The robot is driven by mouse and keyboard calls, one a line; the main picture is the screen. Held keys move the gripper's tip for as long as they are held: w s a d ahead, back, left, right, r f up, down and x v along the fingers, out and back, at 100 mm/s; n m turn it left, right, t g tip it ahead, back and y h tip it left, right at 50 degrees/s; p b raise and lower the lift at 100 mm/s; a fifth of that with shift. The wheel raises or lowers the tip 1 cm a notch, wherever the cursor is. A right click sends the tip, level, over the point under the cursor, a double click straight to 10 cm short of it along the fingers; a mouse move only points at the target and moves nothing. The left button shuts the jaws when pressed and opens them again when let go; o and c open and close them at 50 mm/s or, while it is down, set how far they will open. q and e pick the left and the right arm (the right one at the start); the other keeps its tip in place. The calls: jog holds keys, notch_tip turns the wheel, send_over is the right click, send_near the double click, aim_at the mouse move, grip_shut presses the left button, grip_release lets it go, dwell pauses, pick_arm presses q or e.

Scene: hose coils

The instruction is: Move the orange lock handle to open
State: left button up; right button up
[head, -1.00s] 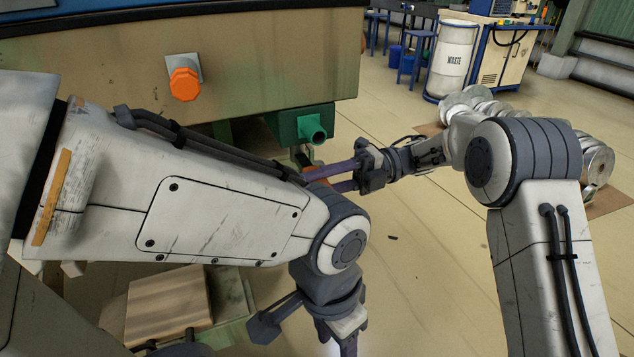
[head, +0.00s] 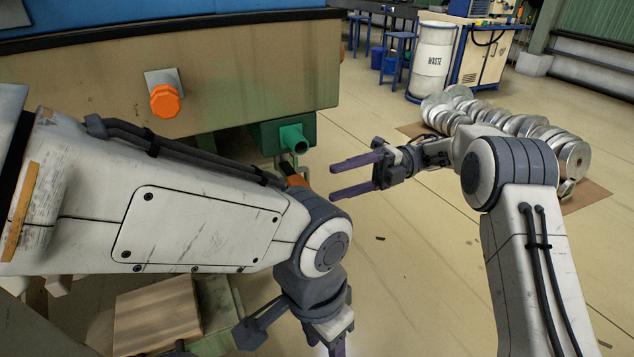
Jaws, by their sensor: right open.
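A small orange piece (head: 296,179), which looks like the lock handle, shows below the green port (head: 294,138). My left forearm partly hides it, so its full shape and position cannot be told. My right gripper (head: 333,182) is open and empty, with its two purple fingers pointing left towards the orange piece. A gap shows between the fingertips and that piece. My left gripper (head: 338,344) points down at the bottom edge and is partly cut off.
An orange octagonal knob (head: 165,101) sits on the tan machine side (head: 240,90). A wooden block (head: 157,315) lies at lower left. Silver coils (head: 520,125) rest on brown sheet at right, near a waste drum (head: 432,62).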

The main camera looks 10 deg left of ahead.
pick_arm(q)
notch_tip(320, 180, up, 7)
jog(key=p, duration=0.5)
jog(key=shift+r+p, duration=0.2)
jog(key=shift+p, duration=0.2)
pick_arm(e)
jog(key=shift+v, duration=0.95)
jog(key=shift+r, duration=0.15)
